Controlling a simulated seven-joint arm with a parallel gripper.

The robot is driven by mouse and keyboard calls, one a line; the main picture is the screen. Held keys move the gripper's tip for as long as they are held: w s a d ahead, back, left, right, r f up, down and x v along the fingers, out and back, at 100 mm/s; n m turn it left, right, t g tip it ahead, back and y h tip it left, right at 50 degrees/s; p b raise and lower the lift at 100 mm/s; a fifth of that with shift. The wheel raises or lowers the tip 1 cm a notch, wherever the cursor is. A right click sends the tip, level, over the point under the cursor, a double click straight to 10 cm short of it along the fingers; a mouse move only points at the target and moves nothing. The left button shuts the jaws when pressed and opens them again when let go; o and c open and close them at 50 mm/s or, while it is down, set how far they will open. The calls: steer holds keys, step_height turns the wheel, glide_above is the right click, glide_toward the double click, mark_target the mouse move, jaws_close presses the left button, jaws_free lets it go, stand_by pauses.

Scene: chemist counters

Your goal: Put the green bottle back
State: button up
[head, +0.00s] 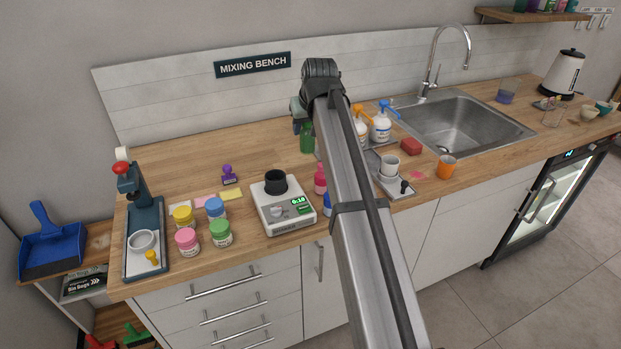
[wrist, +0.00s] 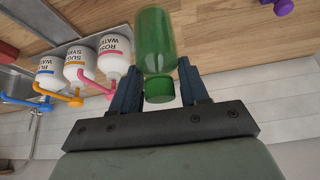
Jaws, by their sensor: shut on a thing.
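The green bottle (head: 306,139) is at the back of the wooden counter, just left of my arm in the head view. In the wrist view the green bottle (wrist: 154,42) lies between the two dark fingers of my gripper (wrist: 158,68), its green cap towards the palm. My gripper is shut on it near the cap. The picture is turned over in the wrist view. In the head view the fingers are mostly hidden behind my arm. I cannot tell whether the bottle's base touches the counter.
Pump bottles (head: 381,124) stand right of my arm; the wrist view shows three, including a rose water one (wrist: 114,55). A pink bottle (head: 320,179) and a blue bottle (head: 327,204) are partly hidden by my arm. A scale (head: 285,211) stands front left. The back-left counter is mostly clear.

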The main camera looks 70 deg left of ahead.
steer(key=shift+w+a+f, duration=0.2)
steer(key=shift+w+f, duration=0.25)
steer(key=shift+w, duration=0.25)
step_height(320, 180, down, 10)
steer(key=shift+r, duration=0.15)
steer(key=o, duration=1.2)
steer(key=shift+c, duration=0.2)
steer(key=v, duration=1.2)
steer(key=shift+w, duration=0.2)
